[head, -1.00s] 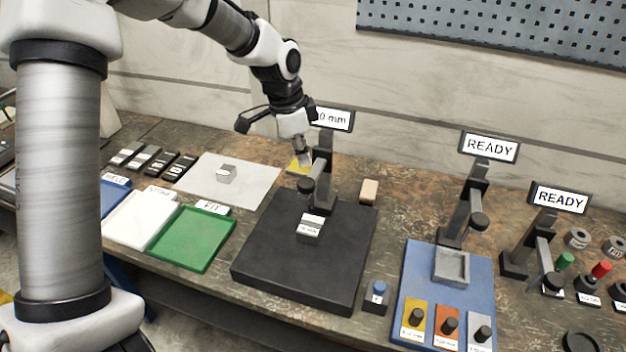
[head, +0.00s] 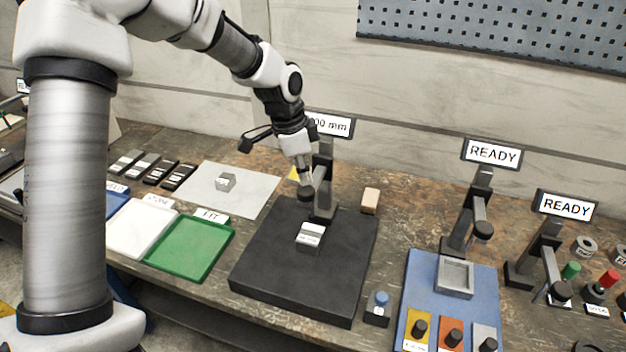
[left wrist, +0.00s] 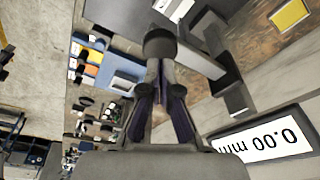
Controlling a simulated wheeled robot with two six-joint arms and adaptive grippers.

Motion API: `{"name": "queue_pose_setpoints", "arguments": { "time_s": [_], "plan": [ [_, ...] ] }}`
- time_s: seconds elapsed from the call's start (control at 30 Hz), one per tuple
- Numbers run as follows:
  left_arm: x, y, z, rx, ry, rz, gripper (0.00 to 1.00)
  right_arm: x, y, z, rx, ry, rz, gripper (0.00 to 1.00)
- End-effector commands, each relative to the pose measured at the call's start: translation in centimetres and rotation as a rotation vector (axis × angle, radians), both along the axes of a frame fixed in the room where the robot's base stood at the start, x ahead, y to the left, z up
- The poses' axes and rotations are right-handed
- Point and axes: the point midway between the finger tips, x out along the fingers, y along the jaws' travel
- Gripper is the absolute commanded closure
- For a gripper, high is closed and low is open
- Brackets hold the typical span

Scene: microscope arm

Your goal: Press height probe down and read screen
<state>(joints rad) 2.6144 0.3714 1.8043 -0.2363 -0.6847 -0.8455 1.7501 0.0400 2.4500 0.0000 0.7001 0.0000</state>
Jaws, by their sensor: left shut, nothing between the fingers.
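The height gauge has a black base plate (head: 270,270), a dark upright post and an arm that carries a round dark probe (head: 306,194). A small grey block with a white label (head: 310,237) sits on the plate below the probe. My left gripper (head: 305,179) is shut and empty, pointing down at the probe top; I cannot tell whether it touches. In the left wrist view the closed fingertips (left wrist: 160,68) end at the probe's round head (left wrist: 160,43). The screen (left wrist: 265,146) reads 0.00 mm there, upside down; my gripper partly covers it in the head view.
A green tray (head: 187,272), a white tray (head: 118,249) and a white sheet with a grey block (head: 227,181) lie left. A blue-topped button (head: 380,300) and a beige block (head: 370,201) stand right of the plate. Further right, two stands show READY (head: 493,153).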

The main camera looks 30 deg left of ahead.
Motion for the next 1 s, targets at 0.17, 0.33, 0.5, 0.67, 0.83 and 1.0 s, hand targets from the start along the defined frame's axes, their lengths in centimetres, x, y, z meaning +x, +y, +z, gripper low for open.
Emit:
{"name": "queue_pose_setpoints", "arguments": {
  "time_s": [0.17,0.33,0.5,0.67,0.83,1.0],
  "plan": [
    [0.0,0.0,0.0,0.000,0.000,0.000,1.00,0.0,0.0,0.0,0.000,0.000,0.000,0.60],
    [0.0,0.0,0.0,0.000,0.000,0.000,1.00,0.0,0.0,0.0,0.000,0.000,0.000,0.60],
    [0.0,0.0,0.0,0.000,0.000,0.000,1.00,0.0,0.0,0.0,0.000,0.000,0.000,0.60],
    [0.0,0.0,-0.5,0.000,0.000,0.000,1.00,0.0,0.0,-0.3,0.000,0.000,0.000,0.60],
    [0.0,0.0,-1.4,0.000,0.001,0.000,1.00,0.0,0.0,-0.7,0.000,0.000,0.000,0.60],
    [0.0,0.0,-2.2,0.000,0.001,0.000,1.00,0.0,0.0,-1.1,0.000,0.000,0.000,0.60]
  ]
}}
